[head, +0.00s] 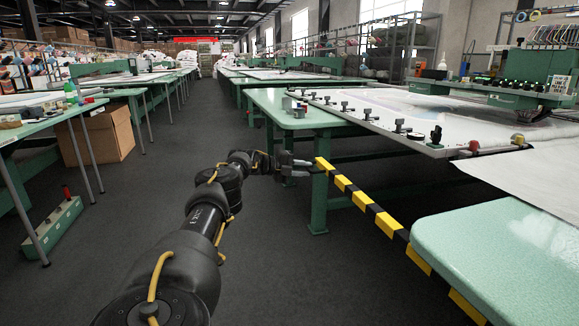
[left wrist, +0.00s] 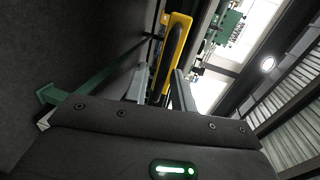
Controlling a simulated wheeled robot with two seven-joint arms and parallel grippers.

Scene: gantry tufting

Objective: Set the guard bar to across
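The guard bar (head: 357,197), striped yellow and black, runs slantwise from near the leg of the middle green table down to the lower right, along the left edge of the near green table. My left gripper (head: 303,168) is at the bar's far end, just left of it. In the left wrist view the yellow bar end (left wrist: 173,50) with a dark strip shows between and beyond the two spread fingers (left wrist: 160,90). The fingers look open; contact with the bar cannot be told. My right gripper is not in view.
The middle green table (head: 290,112) carries a white frame with clamps. The near green table (head: 500,250) fills the lower right. At left are a workbench (head: 40,130), a cardboard box (head: 105,133) and a green floor unit (head: 55,228). The dark aisle floor between is clear.

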